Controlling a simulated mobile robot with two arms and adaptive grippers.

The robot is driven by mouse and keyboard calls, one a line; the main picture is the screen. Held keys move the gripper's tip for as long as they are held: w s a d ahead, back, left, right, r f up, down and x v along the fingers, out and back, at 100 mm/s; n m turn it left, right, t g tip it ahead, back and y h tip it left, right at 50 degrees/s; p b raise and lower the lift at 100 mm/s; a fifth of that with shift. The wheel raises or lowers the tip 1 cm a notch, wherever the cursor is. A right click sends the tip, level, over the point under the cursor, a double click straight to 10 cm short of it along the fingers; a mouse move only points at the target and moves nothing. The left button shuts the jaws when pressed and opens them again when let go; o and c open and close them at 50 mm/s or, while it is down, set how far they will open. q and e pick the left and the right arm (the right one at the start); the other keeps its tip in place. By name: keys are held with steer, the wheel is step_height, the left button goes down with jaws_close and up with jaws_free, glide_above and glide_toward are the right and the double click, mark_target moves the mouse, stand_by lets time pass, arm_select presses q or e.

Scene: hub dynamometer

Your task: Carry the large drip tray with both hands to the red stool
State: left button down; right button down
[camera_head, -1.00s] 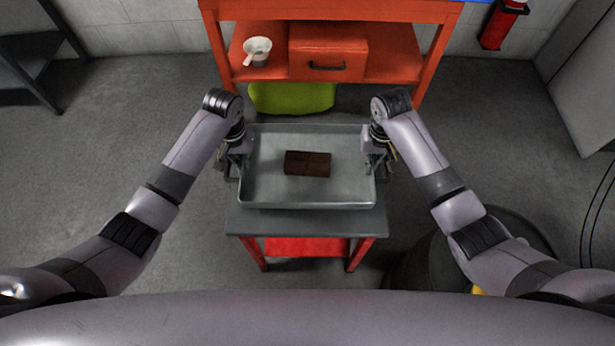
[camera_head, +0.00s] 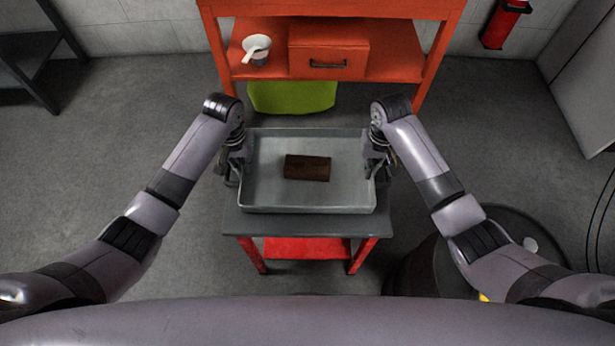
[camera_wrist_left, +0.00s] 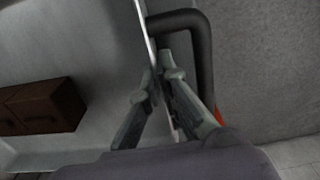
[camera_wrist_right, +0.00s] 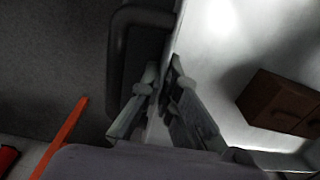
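The large drip tray (camera_head: 310,199) is a shallow grey metal pan with a brown block (camera_head: 307,168) lying in it. It is over the grey top of the red-legged stool (camera_head: 300,226); I cannot tell whether it touches the top. My left gripper (camera_wrist_left: 157,85) has its fingers on both sides of the tray's left wall, beside a dark bar handle (camera_wrist_left: 205,60), and looks shut on the wall. My right gripper (camera_wrist_right: 162,77) likewise pinches the right wall beside its handle (camera_wrist_right: 115,60). The tray looks about level in the head view.
A red workbench (camera_head: 390,65) with a drawer box (camera_head: 328,62) and a white cup (camera_head: 257,48) stands behind the stool. A green object (camera_head: 292,97) is beneath it. A dark drum (camera_head: 420,268) is near the stool's right side. Floor to the left is clear.

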arm_select(q)
steer(key=shift+f+b, duration=0.6)
steer(key=shift+f, duration=0.1)
arm_select(e)
steer(key=shift+f, duration=0.75)
arm_select(q)
steer(key=c, duration=1.9)
jaws_free()
steer(key=shift+r, duration=0.1)
steer(key=shift+c, duration=0.2)
arm_select(e)
steer(key=c, duration=1.9)
jaws_free()
steer(key=shift+s+r, duration=0.1)
steer(key=shift+r, duration=0.05)
steer(key=shift+c, duration=0.2)
arm_select(q)
steer(key=shift+o, duration=0.7)
arm_select(e)
steer(key=shift+o, duration=0.7)
arm_select(q)
steer(key=shift+r, duration=0.1)
step_height(320, 180, up, 12)
steer(key=shift+f, duration=0.25)
steer(key=shift+r, duration=0.15)
arm_select(e)
steer(key=shift+r, duration=0.3)
step_height(320, 180, up, 11)
steer(key=shift+r, duration=0.2)
